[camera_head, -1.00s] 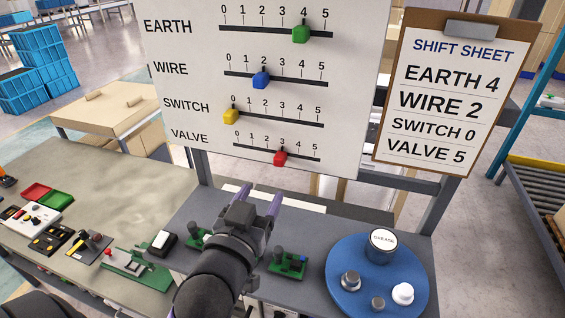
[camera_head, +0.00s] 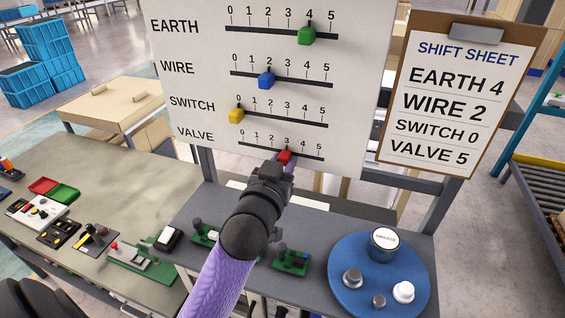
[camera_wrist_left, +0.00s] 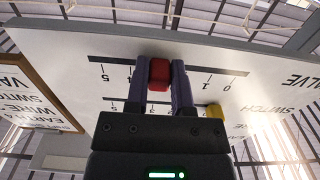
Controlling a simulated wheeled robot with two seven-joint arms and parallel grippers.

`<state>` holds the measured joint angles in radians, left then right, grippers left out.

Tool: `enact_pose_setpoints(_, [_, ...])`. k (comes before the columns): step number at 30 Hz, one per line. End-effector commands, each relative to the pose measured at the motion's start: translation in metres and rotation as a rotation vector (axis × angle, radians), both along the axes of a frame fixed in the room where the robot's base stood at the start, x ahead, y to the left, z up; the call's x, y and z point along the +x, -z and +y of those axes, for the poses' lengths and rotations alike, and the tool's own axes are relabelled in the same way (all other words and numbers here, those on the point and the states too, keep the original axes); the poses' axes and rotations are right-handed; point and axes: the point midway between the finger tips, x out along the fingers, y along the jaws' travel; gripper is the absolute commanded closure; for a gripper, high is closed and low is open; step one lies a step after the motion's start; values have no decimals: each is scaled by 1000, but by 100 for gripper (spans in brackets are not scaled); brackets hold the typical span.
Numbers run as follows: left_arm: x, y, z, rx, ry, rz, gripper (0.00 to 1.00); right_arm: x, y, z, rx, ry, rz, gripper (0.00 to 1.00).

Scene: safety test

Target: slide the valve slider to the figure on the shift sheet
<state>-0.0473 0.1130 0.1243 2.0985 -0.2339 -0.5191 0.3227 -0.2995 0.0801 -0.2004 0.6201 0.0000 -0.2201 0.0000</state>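The red valve slider (camera_head: 285,157) sits at about 3 on the lowest scale of the white board (camera_head: 215,150). The shift sheet (camera_head: 450,95) at the right reads VALVE 5. My left gripper (camera_head: 281,161) is up at the board, its fingers on either side of the red slider. In the left wrist view, the red slider (camera_wrist_left: 159,74) fills the space between the two fingers (camera_wrist_left: 160,82), and they look shut on it. My right gripper is not in view.
The green earth slider (camera_head: 306,36) is at 4, the blue wire slider (camera_head: 266,81) at 2, and the yellow switch slider (camera_head: 236,116) at 0. Below stand a blue round tray (camera_head: 345,290) with jars and small green boards (camera_head: 291,260). The valve slot right of the red slider is clear.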

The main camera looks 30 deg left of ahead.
Motion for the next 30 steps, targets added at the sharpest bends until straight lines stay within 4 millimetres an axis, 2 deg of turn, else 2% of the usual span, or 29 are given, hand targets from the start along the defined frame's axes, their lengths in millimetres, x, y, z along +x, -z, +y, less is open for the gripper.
enact_pose_setpoints(1, [0, 0, 0, 0, 0, 0, 88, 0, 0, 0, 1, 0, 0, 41])
enact_pose_setpoints(3, [0, 0, 0, 0, 0, 0, 100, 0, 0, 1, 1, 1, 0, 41])
enact_pose_setpoints(30, [0, 0, 0, 0, 0, 2, 100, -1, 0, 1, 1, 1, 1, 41])
